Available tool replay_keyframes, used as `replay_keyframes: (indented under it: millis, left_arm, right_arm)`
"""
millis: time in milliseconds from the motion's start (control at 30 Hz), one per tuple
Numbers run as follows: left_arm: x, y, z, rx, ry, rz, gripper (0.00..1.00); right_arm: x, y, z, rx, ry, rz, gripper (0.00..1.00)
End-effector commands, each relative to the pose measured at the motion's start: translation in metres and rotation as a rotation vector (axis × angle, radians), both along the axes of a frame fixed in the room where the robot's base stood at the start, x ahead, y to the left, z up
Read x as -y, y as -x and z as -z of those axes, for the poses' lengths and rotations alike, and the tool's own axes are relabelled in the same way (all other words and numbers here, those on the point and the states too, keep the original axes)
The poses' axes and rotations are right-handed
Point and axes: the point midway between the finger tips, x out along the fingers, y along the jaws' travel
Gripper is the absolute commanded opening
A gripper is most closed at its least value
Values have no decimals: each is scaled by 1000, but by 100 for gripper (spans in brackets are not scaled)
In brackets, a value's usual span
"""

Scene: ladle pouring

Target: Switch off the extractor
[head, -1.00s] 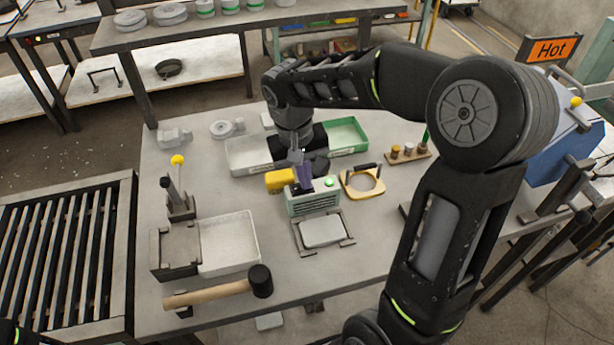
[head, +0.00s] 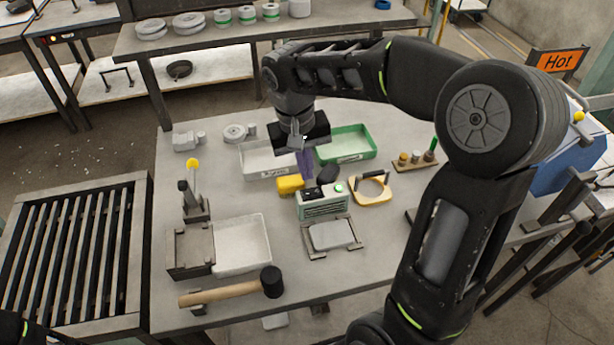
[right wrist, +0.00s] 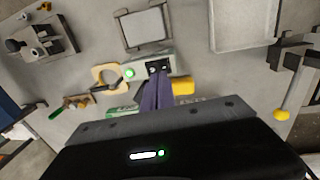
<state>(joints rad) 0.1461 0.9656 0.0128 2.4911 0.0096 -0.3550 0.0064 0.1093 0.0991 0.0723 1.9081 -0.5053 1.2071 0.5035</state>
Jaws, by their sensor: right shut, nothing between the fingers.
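The extractor, as I take it, is a small grey-green box (head: 323,206) with a slatted front, standing on the table behind a framed plate. A round green button or lamp (head: 338,187) shows on its top right, and a black part is on its top. The box also shows in the right wrist view (right wrist: 145,66), with the green spot (right wrist: 129,73) bright. My right gripper (head: 305,166) is shut and empty, its purple fingers pointing down above and behind the box. In the right wrist view the fingers (right wrist: 157,92) overlap the box's edge; contact cannot be told. My left gripper is out of view.
A yellow block (head: 290,184) is left of the box, a yellow ring-shaped tool (head: 370,200) right of it. A white tray (head: 256,174) and a green tray (head: 346,155) stand behind. A mallet (head: 225,293) lies at the front left. The table's front right is clear.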

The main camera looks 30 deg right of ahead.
Motion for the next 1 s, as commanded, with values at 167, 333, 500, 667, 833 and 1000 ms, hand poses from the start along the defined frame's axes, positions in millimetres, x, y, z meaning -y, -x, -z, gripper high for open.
replay_keyframes:
  millis: [167, 333, 500, 667, 833, 1000]
  left_arm:
    - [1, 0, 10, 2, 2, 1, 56]
    - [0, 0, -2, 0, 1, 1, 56]
    - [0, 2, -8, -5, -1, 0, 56]
    - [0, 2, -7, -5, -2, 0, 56]
    - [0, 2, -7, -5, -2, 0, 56]
    - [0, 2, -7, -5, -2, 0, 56]
  right_arm:
    - [-5, -2, -35, 4, -1, -1, 0]
    - [-8, -2, -71, -1, 0, -1, 0]
    - [-9, -3, -80, -2, -1, 0, 0]
    - [-10, -3, -79, -2, -1, 0, 0]
    - [-10, -3, -79, -1, 0, 0, 0]
    - [-21, -5, -85, 15, 1, -30, 0]
